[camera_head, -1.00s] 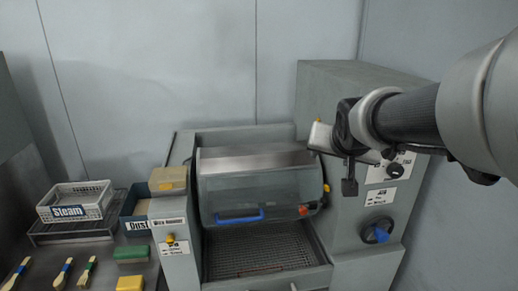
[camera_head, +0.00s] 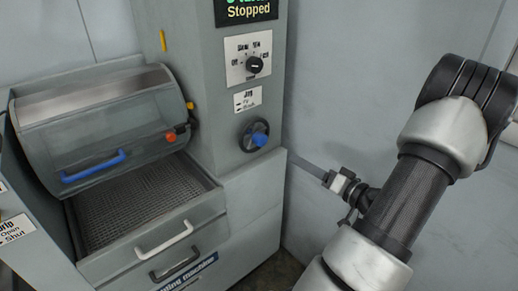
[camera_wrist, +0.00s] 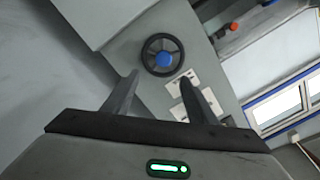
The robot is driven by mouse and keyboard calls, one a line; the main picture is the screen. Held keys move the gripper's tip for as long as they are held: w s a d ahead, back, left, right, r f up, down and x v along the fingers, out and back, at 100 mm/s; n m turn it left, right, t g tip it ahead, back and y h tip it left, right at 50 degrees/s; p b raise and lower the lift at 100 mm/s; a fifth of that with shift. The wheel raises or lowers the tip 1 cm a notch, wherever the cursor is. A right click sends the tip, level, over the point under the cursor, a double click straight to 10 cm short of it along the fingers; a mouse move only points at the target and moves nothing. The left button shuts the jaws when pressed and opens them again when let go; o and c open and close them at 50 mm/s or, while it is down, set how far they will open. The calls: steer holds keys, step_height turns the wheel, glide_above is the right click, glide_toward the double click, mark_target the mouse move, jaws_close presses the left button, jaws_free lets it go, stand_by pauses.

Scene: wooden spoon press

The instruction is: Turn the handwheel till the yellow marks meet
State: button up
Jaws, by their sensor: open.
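The handwheel (camera_head: 254,136) is a small dark wheel with a blue knob or hub, on the front of the grey machine column below the dial. It also shows in the wrist view (camera_wrist: 151,44), ahead of my fingers. My gripper (camera_head: 298,159) is open and empty, to the right of the wheel and a little lower in the head view. In the wrist view its two fingers (camera_wrist: 159,77) are spread apart just below the wheel and do not visibly touch it. A yellow strip (camera_head: 163,41) is on the column's left edge. I make out no yellow marks on the wheel.
A drum cover (camera_head: 95,110) with a blue handle stands raised over a mesh tray (camera_head: 140,200) to the left. A black dial (camera_head: 255,65) and a "Stopped" display (camera_head: 248,11) are above the wheel. The wall is close on the right.

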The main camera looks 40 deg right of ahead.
steer(key=b, duration=0.2)
glide_toward(264, 142)
steer(key=w, duration=0.6)
steer(key=w+a, duration=0.1)
steer(key=w, duration=0.2)
steer(key=shift+w+f, duration=0.15)
steer(key=shift+w, duration=0.1)
steer(key=c, duration=1.1)
steer(key=shift+o, duration=0.2)
